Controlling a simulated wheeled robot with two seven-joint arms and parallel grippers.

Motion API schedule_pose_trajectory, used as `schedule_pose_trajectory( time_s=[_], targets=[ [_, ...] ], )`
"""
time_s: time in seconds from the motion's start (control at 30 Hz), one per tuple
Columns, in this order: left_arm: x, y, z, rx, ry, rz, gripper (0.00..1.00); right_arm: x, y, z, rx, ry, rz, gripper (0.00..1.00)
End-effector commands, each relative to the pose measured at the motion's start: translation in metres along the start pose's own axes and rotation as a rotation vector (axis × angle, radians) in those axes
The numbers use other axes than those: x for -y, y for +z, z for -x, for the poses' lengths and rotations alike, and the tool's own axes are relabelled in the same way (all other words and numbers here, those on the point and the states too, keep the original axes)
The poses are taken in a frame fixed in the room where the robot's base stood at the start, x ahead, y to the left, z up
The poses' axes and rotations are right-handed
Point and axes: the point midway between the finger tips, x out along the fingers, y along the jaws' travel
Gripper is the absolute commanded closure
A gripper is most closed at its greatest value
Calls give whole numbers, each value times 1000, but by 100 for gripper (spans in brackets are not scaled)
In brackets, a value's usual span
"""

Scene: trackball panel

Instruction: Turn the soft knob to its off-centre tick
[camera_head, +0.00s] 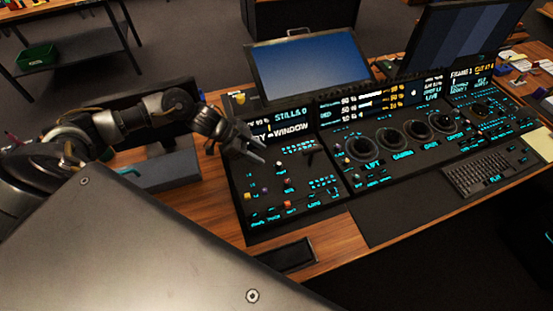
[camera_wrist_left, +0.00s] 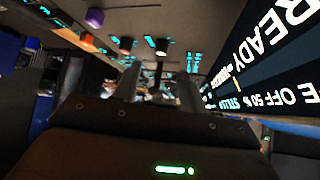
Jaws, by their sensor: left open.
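The left console panel (camera_head: 236,180) carries several small coloured knobs (camera_head: 264,190) with glowing cyan labels. The labels are too small to read, so I cannot tell which one is the soft knob or where its tick lies. My left gripper (camera_head: 262,151) is open and empty above the upper part of this panel, beyond the small knobs and apart from them. In the left wrist view a purple knob (camera_wrist_left: 94,17), an orange knob (camera_wrist_left: 126,43) and a pale knob (camera_wrist_left: 162,46) show beyond the open fingers (camera_wrist_left: 158,88). My right gripper is out of view.
Large trackball rings (camera_head: 358,150) fill the middle panel. A keyboard (camera_head: 478,177) lies to the right. A screen (camera_head: 308,68) stands behind the panels, and another monitor (camera_head: 465,35) stands at the back right. A low grey box (camera_head: 168,174) is left of the panel.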

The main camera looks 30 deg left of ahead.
Motion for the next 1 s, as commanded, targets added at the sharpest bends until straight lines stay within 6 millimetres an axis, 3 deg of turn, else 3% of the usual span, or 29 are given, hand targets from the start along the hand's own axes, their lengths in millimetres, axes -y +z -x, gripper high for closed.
schedule_pose_trajectory(
  time_s=[0.27, 0.4, 0.83, 1.0],
  targets=[
    [0, -3, -52, -1, 3, 1, 58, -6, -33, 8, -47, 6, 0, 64],
    [1, -3, -69, -2, 2, -1, 58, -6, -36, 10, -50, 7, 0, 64],
    [0, -2, -79, 0, 2, -3, 58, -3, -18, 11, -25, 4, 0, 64],
    [0, -2, -79, 0, 2, -3, 80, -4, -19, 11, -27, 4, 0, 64]
  ],
)
